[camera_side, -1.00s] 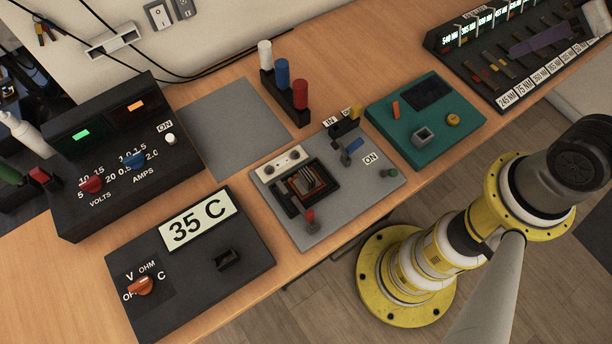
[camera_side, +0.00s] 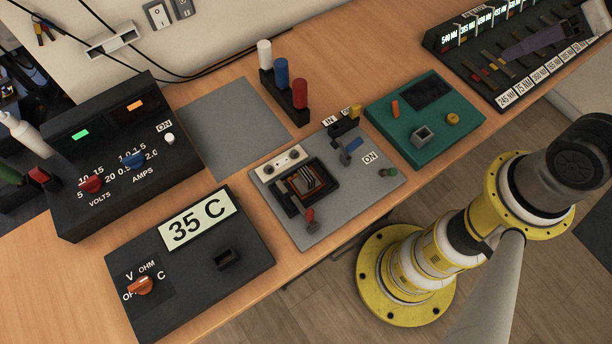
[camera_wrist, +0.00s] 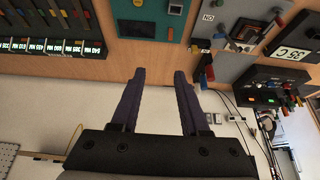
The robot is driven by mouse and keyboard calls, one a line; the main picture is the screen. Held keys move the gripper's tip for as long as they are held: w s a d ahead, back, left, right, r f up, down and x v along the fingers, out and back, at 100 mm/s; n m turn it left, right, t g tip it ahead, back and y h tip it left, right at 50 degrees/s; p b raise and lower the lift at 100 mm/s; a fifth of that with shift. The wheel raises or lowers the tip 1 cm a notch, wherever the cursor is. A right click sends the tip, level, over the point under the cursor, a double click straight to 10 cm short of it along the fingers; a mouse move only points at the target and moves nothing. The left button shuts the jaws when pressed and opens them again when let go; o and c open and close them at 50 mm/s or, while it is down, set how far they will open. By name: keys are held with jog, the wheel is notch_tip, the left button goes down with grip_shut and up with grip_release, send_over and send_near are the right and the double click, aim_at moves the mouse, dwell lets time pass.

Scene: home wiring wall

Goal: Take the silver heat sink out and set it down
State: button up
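The silver heat sink (camera_side: 311,179) shows as small grey fins inside a dark, brown-edged square frame (camera_side: 331,196) on the grey board (camera_side: 345,215). A red-tipped lever (camera_side: 310,216) stands at the front of this frame. In the wrist view the frame (camera_wrist: 246,33) is at the upper right, and the fins are too small to make out. My gripper (camera_wrist: 157,72) is open and empty, its two dark purple fingers apart. In the side view its purple fingers (camera_side: 538,42) are at the upper right, above the labelled rack and well away from the heat sink.
A grey mat (camera_side: 235,125) lies bare behind the board. A 35 C meter (camera_side: 190,270) and a black power supply (camera_side: 125,160) stand left. A peg stand (camera_side: 286,95) is behind. A teal board (camera_side: 425,120) and a labelled rack (camera_side: 520,65) are right.

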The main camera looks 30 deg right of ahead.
jog(key=o, duration=0.5)
jog(key=w+a+r+n+g+y, duration=0.1)
jog(key=w+a+r+n+g, duration=0.1)
jog(key=w+a+n, duration=1.1)
jog(key=n+g+h, duration=0.1)
jog(key=n+g, duration=0.3)
jog(key=n, duration=0.1)
send_over(307, 174)
notch_tip(307, 174, down, 17)
notch_tip(307, 174, down, 13)
jog(key=shift+r, duration=0.1)
